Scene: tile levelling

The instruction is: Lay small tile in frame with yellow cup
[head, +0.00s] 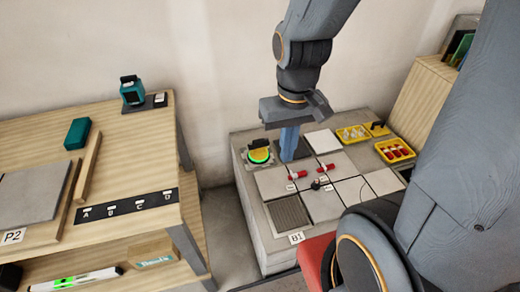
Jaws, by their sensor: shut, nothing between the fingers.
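A frame is not clearly made out; a dark ribbed square bed (289,214) lies at the block's front left, by the label B1. My gripper (289,157) points down just right of the cup, apart from it in the picture. Its fingers are shut with nothing between them. The exact fingertip height over the tiles cannot be told.
Several pale tiles (325,203) lie on the block (246,204) with red clips (298,175) between them. Yellow trays (394,150) stand at its back right. A wooden table (40,131) on the left holds a large grey tile (30,194) and a teal device (132,93).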

